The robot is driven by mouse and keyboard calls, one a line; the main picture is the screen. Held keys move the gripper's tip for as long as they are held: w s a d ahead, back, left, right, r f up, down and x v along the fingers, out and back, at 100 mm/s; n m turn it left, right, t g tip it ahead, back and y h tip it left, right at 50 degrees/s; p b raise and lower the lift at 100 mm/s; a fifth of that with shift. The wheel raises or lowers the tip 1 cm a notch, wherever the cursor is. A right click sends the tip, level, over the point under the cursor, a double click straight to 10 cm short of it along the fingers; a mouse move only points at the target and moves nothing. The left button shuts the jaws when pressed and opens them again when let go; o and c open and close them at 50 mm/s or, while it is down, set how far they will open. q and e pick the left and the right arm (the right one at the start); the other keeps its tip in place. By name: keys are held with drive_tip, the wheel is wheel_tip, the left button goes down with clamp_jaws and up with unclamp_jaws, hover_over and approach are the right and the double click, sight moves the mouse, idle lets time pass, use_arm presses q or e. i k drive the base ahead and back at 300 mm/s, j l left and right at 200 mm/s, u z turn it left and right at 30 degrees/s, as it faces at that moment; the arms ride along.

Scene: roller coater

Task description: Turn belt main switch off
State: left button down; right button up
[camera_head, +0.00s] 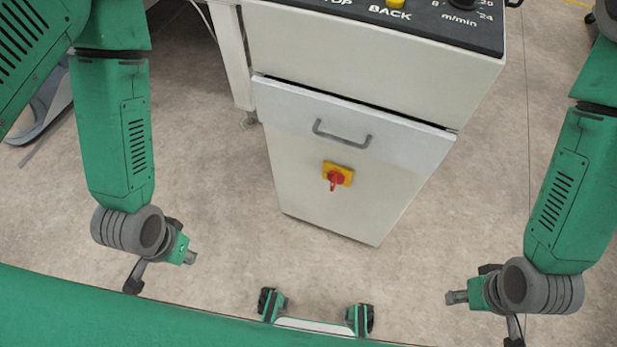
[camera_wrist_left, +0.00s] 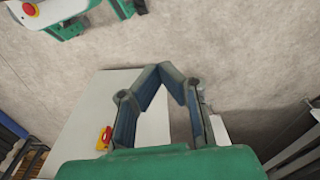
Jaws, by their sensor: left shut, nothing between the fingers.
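The belt main switch (camera_head: 337,175) is a red rotary knob on a yellow plate, on the front of a pale grey cabinet (camera_head: 310,205). Its red handle points roughly downward in the head view. The switch also shows in the left wrist view (camera_wrist_left: 104,138), at the left beside the fingers. My left gripper (camera_head: 190,257) is left of and below the cabinet in the head view, apart from the switch. In the left wrist view its fingers (camera_wrist_left: 172,74) meet at the tips, with nothing held. My right gripper (camera_head: 455,297) is at the lower right, away from the cabinet; its finger opening is unclear.
A grey handle (camera_head: 342,134) sits on the cabinet's drawer-like panel above the switch. A black control panel (camera_head: 425,17) with a yellow button and a dial tops the cabinet. A white table leg (camera_head: 236,60) stands behind it at left. The floor (camera_head: 230,210) around the cabinet's front is clear.

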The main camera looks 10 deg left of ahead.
sight(334, 177)
drive_tip(key=k+l, duration=0.1)
drive_tip(key=l, duration=0.25)
drive_tip(key=k+l+z, duration=0.15)
drive_tip(key=l, duration=0.55)
drive_tip(key=k+l+z, duration=0.15)
drive_tip(key=l, duration=0.2)
